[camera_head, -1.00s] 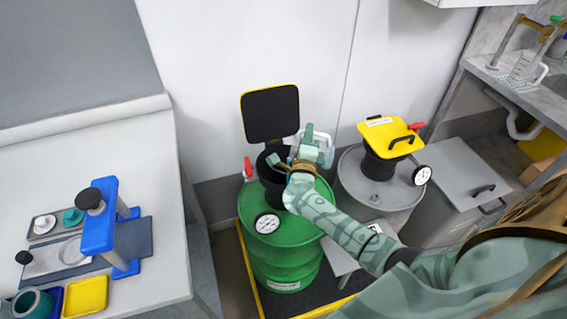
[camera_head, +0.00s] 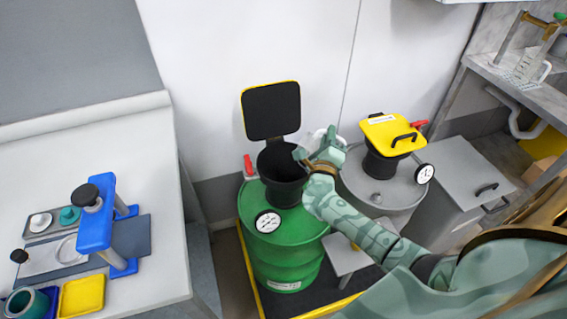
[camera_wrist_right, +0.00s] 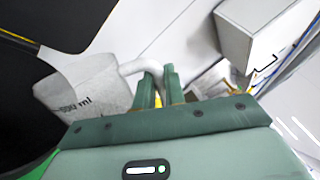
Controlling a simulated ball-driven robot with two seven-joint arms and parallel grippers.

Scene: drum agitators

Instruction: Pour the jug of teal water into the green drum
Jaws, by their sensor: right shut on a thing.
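The green drum (camera_head: 283,245) stands in the middle of the head view. Its black funnel (camera_head: 284,192) is open, with the square lid (camera_head: 271,110) raised behind it. My right gripper (camera_head: 325,155) is just right of the funnel mouth. In the right wrist view its fingers (camera_wrist_right: 157,85) are shut on the handle of a pale translucent jug (camera_wrist_right: 88,95) marked 500 ml. In the head view my gripper mostly hides the jug. I see no teal in its visible part, and its exact tilt is unclear. My left gripper is not in view.
A grey drum (camera_head: 382,195) with a closed yellow lid (camera_head: 390,132) stands right of the green one. A grey bin (camera_head: 465,180) is beyond it. Another measuring jug (camera_head: 523,68) stands on the right counter. A blue stand (camera_head: 97,230) is on the left bench.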

